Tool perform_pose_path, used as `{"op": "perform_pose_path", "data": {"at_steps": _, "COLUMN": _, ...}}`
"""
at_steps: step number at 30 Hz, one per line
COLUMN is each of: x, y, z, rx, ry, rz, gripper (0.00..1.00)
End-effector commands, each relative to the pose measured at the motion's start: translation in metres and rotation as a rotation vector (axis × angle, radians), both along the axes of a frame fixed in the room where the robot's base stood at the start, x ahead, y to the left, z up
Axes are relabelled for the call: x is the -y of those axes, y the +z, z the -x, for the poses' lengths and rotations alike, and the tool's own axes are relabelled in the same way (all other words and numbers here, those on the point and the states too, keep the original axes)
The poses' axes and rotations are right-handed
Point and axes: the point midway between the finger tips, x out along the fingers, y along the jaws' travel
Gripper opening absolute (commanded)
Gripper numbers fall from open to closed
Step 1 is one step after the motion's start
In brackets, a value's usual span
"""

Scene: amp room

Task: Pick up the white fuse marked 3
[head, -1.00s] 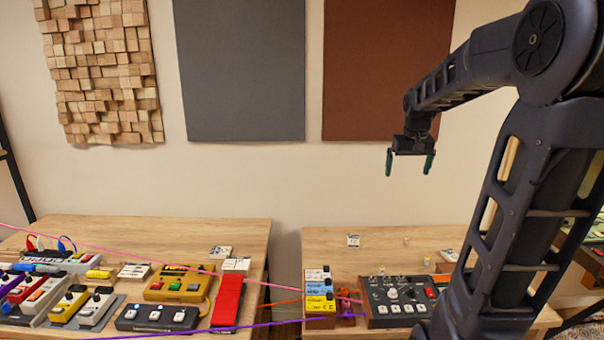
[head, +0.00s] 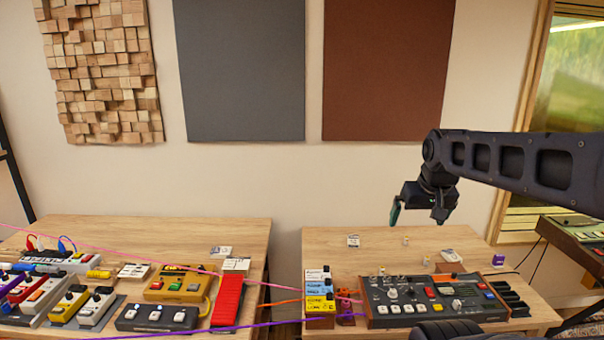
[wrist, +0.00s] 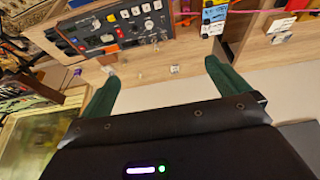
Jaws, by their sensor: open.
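A small whitish piece (head: 405,241) stands on the right table behind the black control panel. It may be the white fuse, but I cannot read a 3 on it. A small pale piece also shows in the wrist view (wrist: 174,69), between the fingertips in the picture and beyond them. Other small pale pieces stand just behind the panel in the head view, too small to identify. My gripper (head: 418,216) is open and empty, in the air above the right table. In the wrist view its green fingers (wrist: 162,72) are spread wide, touching nothing.
The black panel with knobs (head: 430,301) fills the front of the right table, beside stacked coloured boxes (head: 319,290). A white card (head: 353,240), a white-topped item (head: 451,256) and a purple piece (head: 498,260) stand behind. Pedals and cables crowd the left table (head: 120,228).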

Motion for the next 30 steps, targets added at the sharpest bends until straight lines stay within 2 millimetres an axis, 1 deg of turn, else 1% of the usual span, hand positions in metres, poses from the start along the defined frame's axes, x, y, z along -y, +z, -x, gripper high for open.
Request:
{"op": "perform_pose_path", "data": {"at_steps": 9, "x": 0.000, "y": 0.000, "z": 0.000, "rx": 0.001, "ry": 0.000, "rz": 0.000, "gripper": 1.00}}
{"op": "perform_pose_path", "data": {"at_steps": 14, "x": 0.000, "y": 0.000, "z": 0.000, "rx": 0.001, "ry": 0.000, "rz": 0.000, "gripper": 0.69}}
{"op": "perform_pose_path", "data": {"at_steps": 15, "x": 0.000, "y": 0.000, "z": 0.000, "rx": 0.001, "ry": 0.000, "rz": 0.000, "gripper": 0.61}}
{"op": "perform_pose_path", "data": {"at_steps": 17, "x": 0.000, "y": 0.000, "z": 0.000, "rx": 0.001, "ry": 0.000, "rz": 0.000, "gripper": 0.49}}
{"op": "perform_pose_path", "data": {"at_steps": 18, "x": 0.000, "y": 0.000, "z": 0.000, "rx": 0.001, "ry": 0.000, "rz": 0.000, "gripper": 0.45}}
{"op": "perform_pose_path", "data": {"at_steps": 26, "x": 0.000, "y": 0.000, "z": -0.001, "rx": 0.000, "ry": 0.001, "rz": 0.000, "gripper": 0.45}}
{"op": "perform_pose_path", "data": {"at_steps": 29, "x": 0.001, "y": 0.003, "z": -0.006, "rx": -0.005, "ry": 0.010, "rz": 0.010, "gripper": 0.45}}
{"op": "perform_pose_path", "data": {"at_steps": 30, "x": 0.002, "y": 0.005, "z": -0.011, "rx": -0.010, "ry": 0.017, "rz": 0.017, "gripper": 0.45}}
